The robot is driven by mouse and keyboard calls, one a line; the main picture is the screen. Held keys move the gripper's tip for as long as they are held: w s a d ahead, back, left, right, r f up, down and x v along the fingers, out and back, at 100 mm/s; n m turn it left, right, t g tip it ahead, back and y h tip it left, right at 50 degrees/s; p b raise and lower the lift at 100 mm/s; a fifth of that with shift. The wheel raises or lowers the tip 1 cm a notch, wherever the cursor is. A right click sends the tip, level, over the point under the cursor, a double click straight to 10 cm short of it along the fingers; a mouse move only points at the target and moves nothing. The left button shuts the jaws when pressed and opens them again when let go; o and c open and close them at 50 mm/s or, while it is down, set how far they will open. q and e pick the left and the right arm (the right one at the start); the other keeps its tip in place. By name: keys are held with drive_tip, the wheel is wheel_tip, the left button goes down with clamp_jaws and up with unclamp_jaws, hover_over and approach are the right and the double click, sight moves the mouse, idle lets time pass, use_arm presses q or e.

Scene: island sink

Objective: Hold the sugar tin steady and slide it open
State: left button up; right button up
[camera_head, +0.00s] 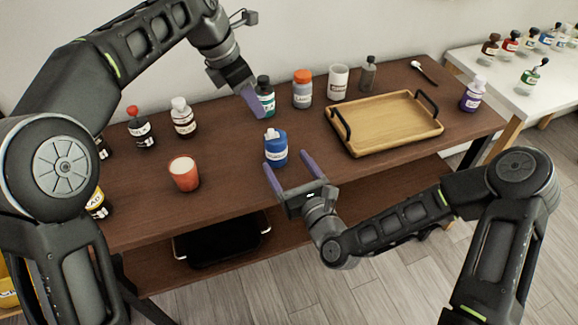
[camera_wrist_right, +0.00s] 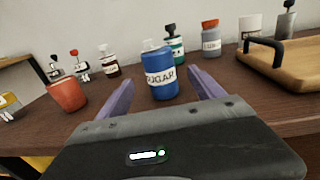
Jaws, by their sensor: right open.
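The blue sugar tin (camera_head: 276,150) stands upright near the middle of the brown table, with a white label. In the right wrist view the tin (camera_wrist_right: 161,80) reads SUGAR and sits ahead, between the line of the two purple fingers. My right gripper (camera_head: 294,172) is open at the table's front edge, fingers pointing at the tin, and appears empty. My left gripper (camera_head: 250,104) is above and behind the tin, in front of the green-labelled bottle (camera_head: 265,97). Its fingers overlap in the picture, so its opening is hidden.
A wooden tray (camera_head: 388,127) with black handles lies right of the tin. An orange cup (camera_head: 184,174) stands to the left. Dark bottles (camera_head: 183,118), an orange-capped jar (camera_head: 302,90) and a white cup (camera_head: 338,83) line the back. The table between cup and tin is clear.

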sight(280, 154)
drive_tip(key=x, duration=0.7)
drive_tip(key=shift+w, duration=0.25)
drive_tip(key=c, duration=1.5)
drive_tip(key=shift+c, duration=0.3)
idle(0.6)
